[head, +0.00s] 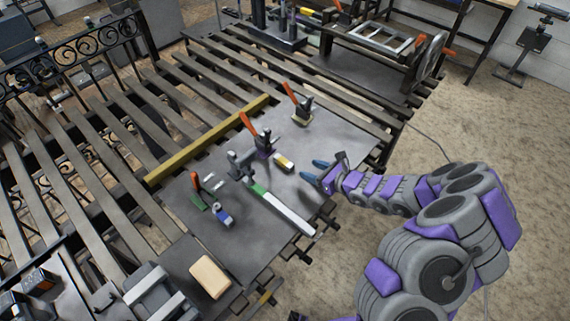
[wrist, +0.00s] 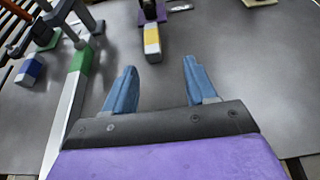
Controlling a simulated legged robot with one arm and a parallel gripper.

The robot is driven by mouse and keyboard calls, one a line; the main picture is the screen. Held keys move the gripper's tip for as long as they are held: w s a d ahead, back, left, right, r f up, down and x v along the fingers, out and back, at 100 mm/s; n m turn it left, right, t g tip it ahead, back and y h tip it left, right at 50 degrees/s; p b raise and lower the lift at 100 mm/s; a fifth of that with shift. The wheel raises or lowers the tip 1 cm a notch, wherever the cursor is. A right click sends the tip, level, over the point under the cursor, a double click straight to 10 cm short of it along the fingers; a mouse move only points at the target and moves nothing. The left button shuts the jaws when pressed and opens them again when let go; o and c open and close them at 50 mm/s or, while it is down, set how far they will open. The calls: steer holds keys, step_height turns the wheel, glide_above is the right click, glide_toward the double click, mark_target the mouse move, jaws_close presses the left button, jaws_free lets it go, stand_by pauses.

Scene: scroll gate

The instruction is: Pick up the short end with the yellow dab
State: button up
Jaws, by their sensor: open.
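The short end with the yellow dab (head: 284,162) lies on the grey metal plate, a small pale bar with a yellow band. In the wrist view it (wrist: 152,42) lies ahead of my gripper, its far end close to a purple-based clamp. My gripper (head: 324,171) is open and empty, to the right of the bar in the head view. In the wrist view its two blue fingers (wrist: 160,78) are spread, with the yellow-dabbed bar beyond their tips and between their lines. The fingers do not touch the bar.
A long white bar with a green band (head: 283,208) lies left of my gripper, by a grey clamp (head: 242,165). A blue-banded short piece (head: 222,216) and orange-handled clamps (head: 263,143) stand on the plate (head: 330,135). A wooden block (head: 210,277) lies nearer.

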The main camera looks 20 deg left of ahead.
mark_target(286, 161)
steer(key=x, duration=0.5)
steer(key=b+x, duration=0.1)
steer(key=x, duration=0.1)
steer(key=shift+s+a, duration=0.35)
steer(key=shift+b+x, duration=0.6)
steer(key=shift+x, duration=0.5)
steer(key=shift+w+a+f, duration=0.1)
steer(key=shift+w+a, duration=0.1)
steer(key=shift+a, duration=0.45)
steer(key=shift+a+f, duration=0.1)
steer(key=shift+a, duration=0.7)
steer(key=shift+d, duration=0.4)
steer(key=c, duration=0.7)
steer(key=shift+a, duration=0.1)
jaws_close()
